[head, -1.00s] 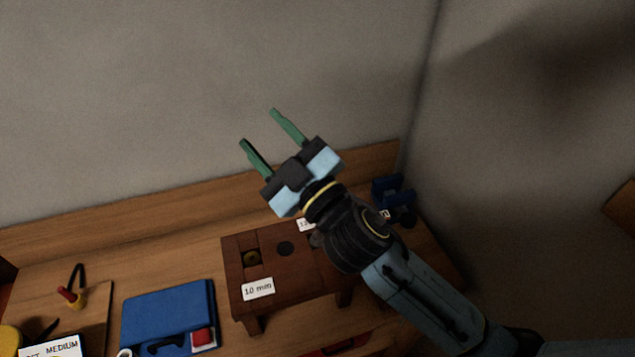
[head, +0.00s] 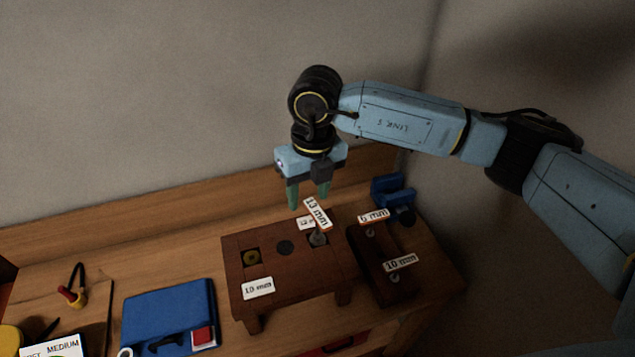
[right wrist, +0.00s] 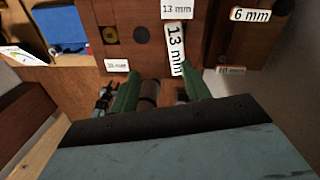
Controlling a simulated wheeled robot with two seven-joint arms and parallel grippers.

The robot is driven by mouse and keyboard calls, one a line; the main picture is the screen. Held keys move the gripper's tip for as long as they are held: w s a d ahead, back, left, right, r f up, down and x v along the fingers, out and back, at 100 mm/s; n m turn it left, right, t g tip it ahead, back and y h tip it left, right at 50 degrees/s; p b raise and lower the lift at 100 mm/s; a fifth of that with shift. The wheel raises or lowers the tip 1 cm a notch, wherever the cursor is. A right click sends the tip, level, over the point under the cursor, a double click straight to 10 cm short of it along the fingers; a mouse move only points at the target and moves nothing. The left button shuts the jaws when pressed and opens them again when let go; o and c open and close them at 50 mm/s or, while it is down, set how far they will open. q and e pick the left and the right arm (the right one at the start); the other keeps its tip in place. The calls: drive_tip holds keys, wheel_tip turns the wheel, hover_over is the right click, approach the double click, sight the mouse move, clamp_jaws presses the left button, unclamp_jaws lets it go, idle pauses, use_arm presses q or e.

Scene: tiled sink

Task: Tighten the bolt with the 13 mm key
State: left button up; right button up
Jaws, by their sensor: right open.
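The 13 mm key, marked by a tilted white tag (head: 317,213), stands at the right-hand hole of a brown wooden block (head: 285,295). A grey round piece (head: 318,239) shows under the tag; whether this is key or bolt I cannot tell. The tag also shows in the right wrist view (right wrist: 176,48). My right gripper (head: 307,205) points down, open, with its green fingers just behind and above the tag. In the right wrist view its fingers (right wrist: 157,88) are spread, with the tag beyond them. The bolt itself is not clearly seen. My left gripper is out of view.
A dark rack (head: 370,275) right of the block holds keys tagged 6 mm (head: 373,216) and 10 mm (head: 401,262). A blue vise-like object (head: 390,188) stands behind it. A blue case (head: 165,310) and red-handled pliers (head: 72,294) lie left. The wooden backboard (head: 180,205) is close behind.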

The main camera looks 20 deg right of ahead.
sight(318, 212)
drive_tip(key=shift+w+d+r+h, duration=0.1)
drive_tip(key=shift+w+d+h, duration=0.15)
drive_tip(key=shift+d, duration=0.3)
drive_tip(key=shift+w+d+r+h, duration=0.1)
drive_tip(key=shift+d+h, duration=0.15)
drive_tip(key=shift+d, duration=0.25)
drive_tip(key=shift+a+f+b, duration=0.1)
drive_tip(key=shift+f+b, duration=3.05)
drive_tip(key=shift+f, duration=1.35)
drive_tip(key=c, duration=0.9)
